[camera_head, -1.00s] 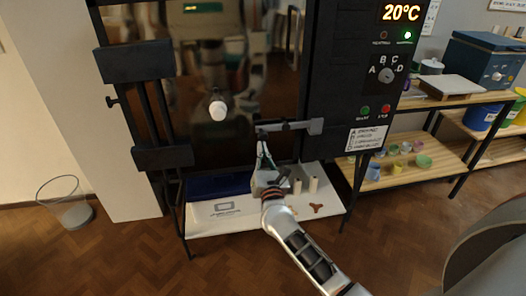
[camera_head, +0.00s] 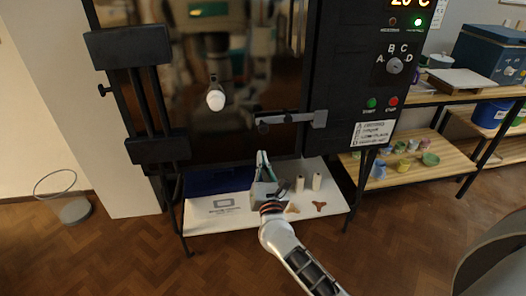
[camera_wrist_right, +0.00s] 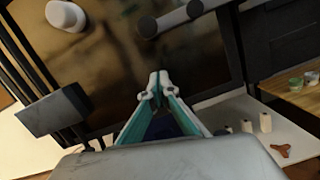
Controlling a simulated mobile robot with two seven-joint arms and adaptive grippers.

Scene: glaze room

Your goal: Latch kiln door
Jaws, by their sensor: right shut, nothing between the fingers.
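The kiln door (camera_head: 180,70) is a dark, glossy panel that appears to lie against the black kiln body. It has a white round knob (camera_head: 215,100), which also shows in the wrist view (camera_wrist_right: 66,16). A grey latch bar (camera_head: 290,118) lies roughly level across the door's right edge, its right end at a block on the kiln body. The bar also shows in the wrist view (camera_wrist_right: 172,18). My right gripper (camera_head: 262,155) is shut and empty, below the bar and apart from it. Its fingertips meet in the wrist view (camera_wrist_right: 156,80). My left gripper is out of view.
A white shelf (camera_head: 215,222) under the kiln holds pale posts (camera_head: 316,181) and a brown three-armed piece (camera_head: 319,206). The control panel (camera_head: 385,90) is right of the door. Wooden shelves (camera_head: 450,158) stand right, a wire bin (camera_head: 72,208) left. Open floor lies in front.

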